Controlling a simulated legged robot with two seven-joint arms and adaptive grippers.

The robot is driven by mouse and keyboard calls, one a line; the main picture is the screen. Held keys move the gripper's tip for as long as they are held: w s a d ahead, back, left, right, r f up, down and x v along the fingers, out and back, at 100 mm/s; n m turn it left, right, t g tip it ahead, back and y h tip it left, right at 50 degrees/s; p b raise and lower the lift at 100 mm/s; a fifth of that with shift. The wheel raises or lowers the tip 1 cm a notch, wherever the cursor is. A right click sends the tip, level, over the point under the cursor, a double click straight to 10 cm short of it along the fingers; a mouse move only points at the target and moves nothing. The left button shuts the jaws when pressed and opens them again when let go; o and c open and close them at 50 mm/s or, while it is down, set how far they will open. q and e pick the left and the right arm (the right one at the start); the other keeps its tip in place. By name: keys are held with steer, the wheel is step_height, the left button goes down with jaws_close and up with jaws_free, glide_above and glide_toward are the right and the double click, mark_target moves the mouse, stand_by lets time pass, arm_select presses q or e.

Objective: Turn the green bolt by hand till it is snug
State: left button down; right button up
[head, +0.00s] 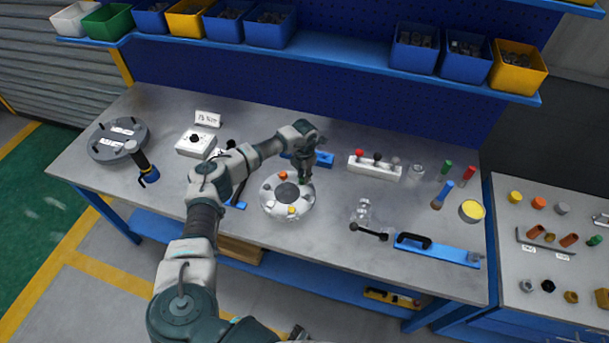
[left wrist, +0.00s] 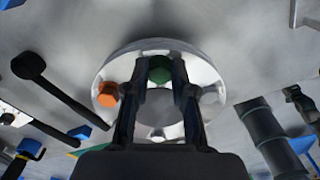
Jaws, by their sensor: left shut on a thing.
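The green bolt (head: 302,181) sits on the right rim of the round pale flanged shell (head: 271,207). My left gripper (head: 307,177) comes down over it from above. In the left wrist view the green bolt head (left wrist: 160,75) lies between the two dark fingertips (left wrist: 160,70), which are shut on its sides. The bolt's shank and its seat are hidden. An orange bolt (left wrist: 107,95) stands on the rim left of the fingers in that view. My right gripper does not show.
The shell stands on the grey bench. Behind it are a blue block (head: 322,159) and a white rack with knobs (head: 375,168). A clear part (head: 362,211), a black-handled tool (head: 369,231) and a blue bar tool (head: 440,250) lie to the right. A dark round plate (head: 118,141) lies far left.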

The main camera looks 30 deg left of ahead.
mark_target(303, 177)
arm_select(q)
steer(key=shift+w+a+r, duration=0.15)
steer(key=shift+r, duration=0.15)
steer(key=c, duration=1.2)
jaws_free()
steer(key=shift+o, duration=1.2)
steer(key=shift+f, duration=0.15)
step_height(303, 177, up, 12)
steer(key=shift+f, duration=0.15)
